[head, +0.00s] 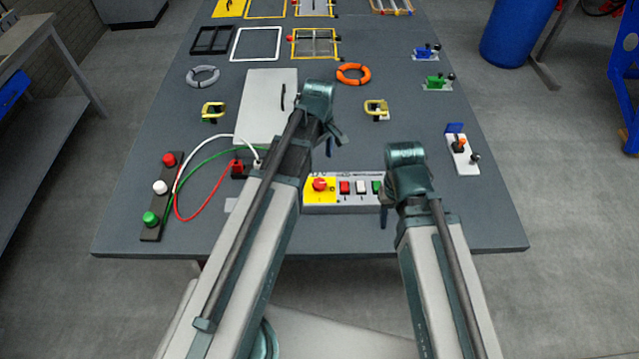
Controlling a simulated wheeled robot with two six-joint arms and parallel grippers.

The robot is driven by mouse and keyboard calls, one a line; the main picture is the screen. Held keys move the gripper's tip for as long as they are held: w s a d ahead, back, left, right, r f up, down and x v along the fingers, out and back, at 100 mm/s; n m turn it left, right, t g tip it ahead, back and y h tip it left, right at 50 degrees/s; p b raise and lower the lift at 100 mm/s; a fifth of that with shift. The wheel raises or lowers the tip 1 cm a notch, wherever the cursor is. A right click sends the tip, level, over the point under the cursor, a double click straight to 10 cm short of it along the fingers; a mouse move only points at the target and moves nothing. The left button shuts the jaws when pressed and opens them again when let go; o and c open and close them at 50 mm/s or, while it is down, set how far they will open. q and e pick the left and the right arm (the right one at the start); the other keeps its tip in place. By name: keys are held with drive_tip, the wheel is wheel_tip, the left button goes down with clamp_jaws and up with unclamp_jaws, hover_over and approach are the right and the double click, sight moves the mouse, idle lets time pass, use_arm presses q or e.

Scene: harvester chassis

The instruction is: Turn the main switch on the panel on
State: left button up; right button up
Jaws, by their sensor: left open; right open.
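The main switch is a red rotary knob (319,184) on a yellow plate at the left end of the light grey panel (345,208), near the front edge of the table. I cannot tell from its look whether it is on or off. My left gripper (331,143) is open and empty, above the panel and a little beyond the switch, with its fingers partly hidden by my own wrist. My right gripper (384,214) is open and empty by the panel's right end, mostly hidden behind my wrist. Neither is seen touching the switch.
Red, white and green push buttons (361,187) sit right of the switch. A dark strip (151,232) with coloured buttons and looped cables lies at left. A white block with a lever (463,160) is at right. The table's front right is clear.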

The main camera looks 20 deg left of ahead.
sight(319, 183)
use_arm(q)
wheel_tip(319, 183, down, 11)
drive_tip(key=b, duration=1)
drive_tip(key=shift+r, duration=0.1)
clamp_jaws()
